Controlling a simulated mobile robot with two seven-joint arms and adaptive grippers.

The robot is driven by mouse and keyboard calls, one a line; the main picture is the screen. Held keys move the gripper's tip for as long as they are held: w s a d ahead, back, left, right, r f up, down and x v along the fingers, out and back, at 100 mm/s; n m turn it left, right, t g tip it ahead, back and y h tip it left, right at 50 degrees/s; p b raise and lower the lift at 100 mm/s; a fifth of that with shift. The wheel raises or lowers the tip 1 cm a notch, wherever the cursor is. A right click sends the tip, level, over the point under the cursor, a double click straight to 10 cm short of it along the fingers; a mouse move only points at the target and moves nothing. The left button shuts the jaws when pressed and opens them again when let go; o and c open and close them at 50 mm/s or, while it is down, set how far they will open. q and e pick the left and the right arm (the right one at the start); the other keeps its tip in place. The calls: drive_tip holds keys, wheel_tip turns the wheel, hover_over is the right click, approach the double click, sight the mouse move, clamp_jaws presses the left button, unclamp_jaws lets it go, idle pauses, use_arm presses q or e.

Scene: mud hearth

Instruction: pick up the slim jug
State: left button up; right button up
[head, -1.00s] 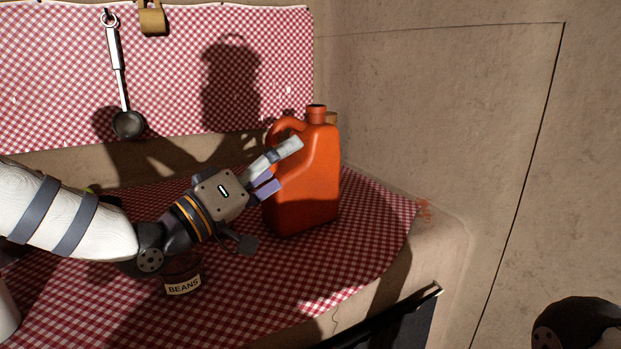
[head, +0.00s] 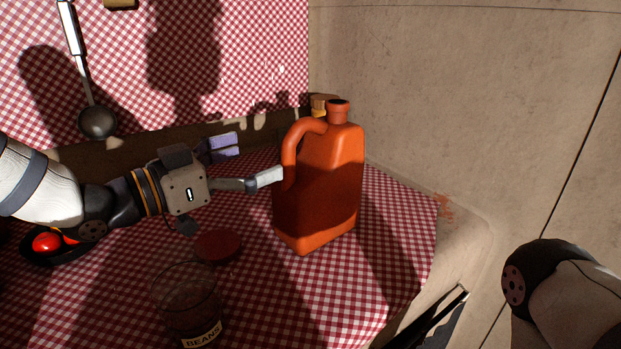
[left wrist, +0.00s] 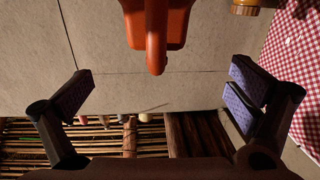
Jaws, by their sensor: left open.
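The slim jug, orange with a loop handle and a short neck (head: 325,185), stands upright on the checked cloth at the right. My left gripper (head: 246,161) is open and empty at its left, pointing at the handle side. One fingertip shows right by the handle's lower part; I cannot tell whether it touches. In the left wrist view the jug's handle (left wrist: 156,50) hangs into the upper middle, between and beyond the spread fingers with purple pads. The jug's far side is hidden. My right gripper is not in view; only part of my right arm shows at lower right.
A glass jar labelled BEANS (head: 190,305) and a red round lid (head: 218,246) are in front of the gripper. A brown-lidded jar (head: 321,104) stands behind the jug. A dark pan (head: 62,254) with red items is at left. A ladle (head: 97,121) hangs behind. A mud wall (head: 450,110) rises at right.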

sight(316, 140)
use_arm(q)
drive_tip(key=shift+d+m, duration=0.3)
drive_tip(key=shift+d, duration=0.05)
drive_tip(key=x, duration=0.8)
drive_tip(key=b+x, duration=0.1)
drive_tip(key=x, duration=0.3)
drive_tip(key=shift+f, duration=0.4)
drive_tip(key=shift+s+a, duration=0.1)
drive_tip(key=c, duration=1.6)
drive_tip(key=shift+r, duration=0.2)
drive_tip(key=shift+c, duration=1.4)
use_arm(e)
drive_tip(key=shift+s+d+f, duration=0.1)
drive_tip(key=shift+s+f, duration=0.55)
use_arm(q)
drive_tip(key=shift+r, duration=0.1)
